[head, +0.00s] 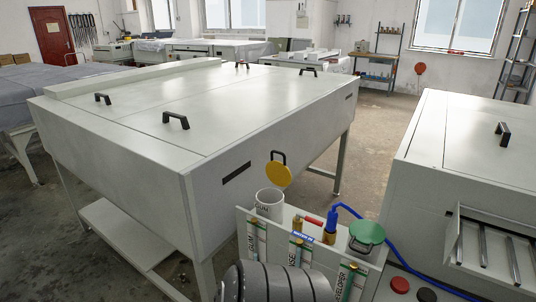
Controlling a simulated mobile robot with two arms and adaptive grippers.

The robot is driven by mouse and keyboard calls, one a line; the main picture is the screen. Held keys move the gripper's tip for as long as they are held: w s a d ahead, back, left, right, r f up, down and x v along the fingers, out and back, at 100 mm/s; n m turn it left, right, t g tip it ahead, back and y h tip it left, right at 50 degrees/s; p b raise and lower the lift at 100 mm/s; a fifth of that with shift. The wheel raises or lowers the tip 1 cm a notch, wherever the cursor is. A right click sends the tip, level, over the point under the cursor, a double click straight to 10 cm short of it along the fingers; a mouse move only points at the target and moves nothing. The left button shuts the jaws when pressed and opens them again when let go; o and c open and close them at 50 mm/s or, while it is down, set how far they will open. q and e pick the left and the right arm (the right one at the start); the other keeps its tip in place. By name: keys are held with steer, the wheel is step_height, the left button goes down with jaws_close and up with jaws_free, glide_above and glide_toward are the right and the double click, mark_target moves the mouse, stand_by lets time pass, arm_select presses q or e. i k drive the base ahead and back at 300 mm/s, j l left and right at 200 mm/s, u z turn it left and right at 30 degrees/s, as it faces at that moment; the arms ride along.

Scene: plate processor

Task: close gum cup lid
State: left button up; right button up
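The cup's mouth is uncovered. Neither of my grippers shows in the view.
A green-lidded cup (367,233) and a blue-topped fitting with a blue hose (332,219) are to the right on the same panel (312,222). A large white machine (190,120) stands behind. Another white machine (450,150) is at right.

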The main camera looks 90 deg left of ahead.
mark_target(277, 172)
steer(key=u, duration=2.75)
